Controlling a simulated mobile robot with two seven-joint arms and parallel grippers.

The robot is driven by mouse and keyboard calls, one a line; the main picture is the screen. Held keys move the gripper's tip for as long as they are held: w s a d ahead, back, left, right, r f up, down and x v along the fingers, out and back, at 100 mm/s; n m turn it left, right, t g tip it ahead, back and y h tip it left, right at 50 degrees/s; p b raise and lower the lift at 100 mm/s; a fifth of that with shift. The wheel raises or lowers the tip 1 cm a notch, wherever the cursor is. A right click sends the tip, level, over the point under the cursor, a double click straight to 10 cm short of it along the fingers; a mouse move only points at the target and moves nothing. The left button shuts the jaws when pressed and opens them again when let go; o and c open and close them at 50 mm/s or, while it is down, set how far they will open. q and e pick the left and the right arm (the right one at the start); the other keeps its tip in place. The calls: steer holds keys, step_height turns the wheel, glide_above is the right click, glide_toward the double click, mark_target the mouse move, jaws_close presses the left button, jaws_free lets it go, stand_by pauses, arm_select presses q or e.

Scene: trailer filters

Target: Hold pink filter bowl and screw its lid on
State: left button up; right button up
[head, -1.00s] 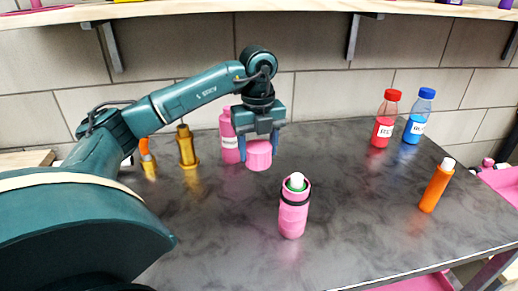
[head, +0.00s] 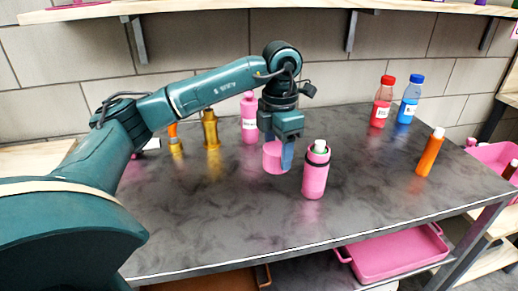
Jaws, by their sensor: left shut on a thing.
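The pink filter bowl (head: 314,180) stands upright on the dark counter. It has a dark band near its top, and a white and green filter end shows in its open mouth. My left gripper (head: 278,152) points down and is shut on the pink lid (head: 273,160), a short round cap. The lid is held just left of the bowl's upper part and is not on it. In the picture one finger nearly meets the bowl's edge; I cannot tell whether they touch. My right gripper is not in view.
A pink bottle (head: 249,118) and brass-coloured fittings (head: 211,130) stand behind my left arm. Red (head: 381,103) and blue (head: 408,101) bottles and an orange filter (head: 430,154) stand to the right. A pink tray (head: 398,256) lies below the counter. The front-right counter is clear.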

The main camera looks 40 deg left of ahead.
arm_select(q)
steer(key=w+d+r+m, duration=0.1)
steer(key=d+m, duration=0.4)
steer(key=m, duration=1)
steer(key=d+r+m, duration=0.3)
steer(key=d+m, duration=0.3)
steer(key=m, duration=0.9)
steer(key=shift+w+r+m, duration=0.35)
steer(key=shift+r+m, duration=0.05)
